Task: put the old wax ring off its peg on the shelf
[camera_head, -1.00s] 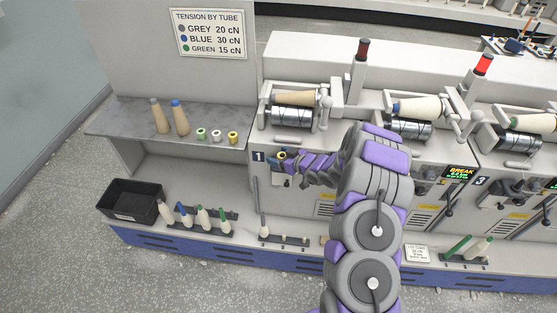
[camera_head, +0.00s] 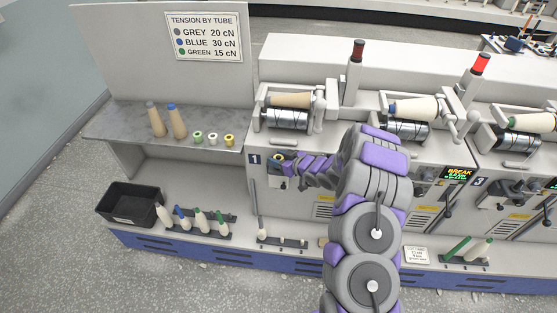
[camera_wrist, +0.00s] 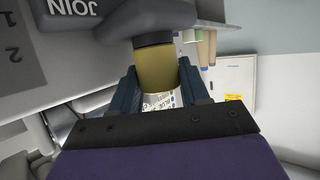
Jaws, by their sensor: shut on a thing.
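My gripper (camera_head: 279,162) is at the front of the first machine unit, below its package, small and partly hidden by my arm in the head view. In the wrist view my gripper (camera_wrist: 157,88) has its two dark fingers on either side of an olive-yellow wax ring (camera_wrist: 156,68), shut on it. A dark cap or peg end lies against the ring's upper end. I cannot tell whether the ring is still on the peg. The grey shelf (camera_head: 115,127) is left of the unit, with a green ring (camera_head: 198,137), a white ring (camera_head: 213,139) and a yellow ring (camera_head: 229,140) along its front.
Two tan cones (camera_head: 157,122) stand on the shelf left of the rings. A black bin (camera_head: 129,219) and several bobbins on a rack are below. A grey JOIN panel (camera_wrist: 75,22) is close to the gripper at upper left. The shelf's front left is clear.

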